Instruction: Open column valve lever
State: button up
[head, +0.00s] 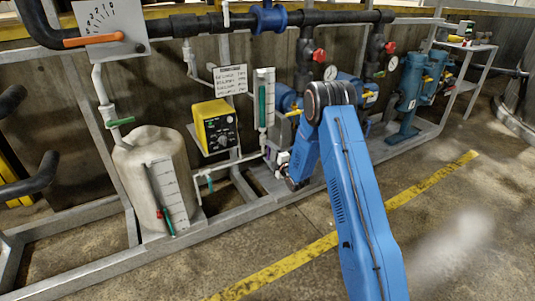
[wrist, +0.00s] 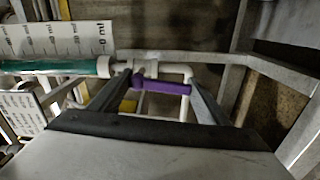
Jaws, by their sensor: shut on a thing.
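A purple valve lever (wrist: 162,86) sits on white piping just below the end of the graduated column (wrist: 72,38) in the wrist view. My gripper (wrist: 160,88) has one finger at each end of the lever and is shut on it. The lever lies across the gap between the fingers. In the head view the column (head: 264,98) stands left of my blue arm, with a green strip. The lever and my fingertips are hard to make out there, low behind the arm.
A yellow pump box (head: 216,127) and a white tank (head: 157,185) stand left of the column. Blue-green cylinders (head: 408,90) and red-handled valves stand right. A grey frame (head: 85,279) runs along the front. The floor (head: 470,225) before it is clear.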

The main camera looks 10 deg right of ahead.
jog(key=shift+d+f+n, duration=0.1)
jog(key=shift+n, duration=0.5)
jog(key=o, duration=1.5)
jog(key=shift+d, duration=0.1)
jog(key=v, duration=1.7)
jog(key=shift+s, duration=0.2)
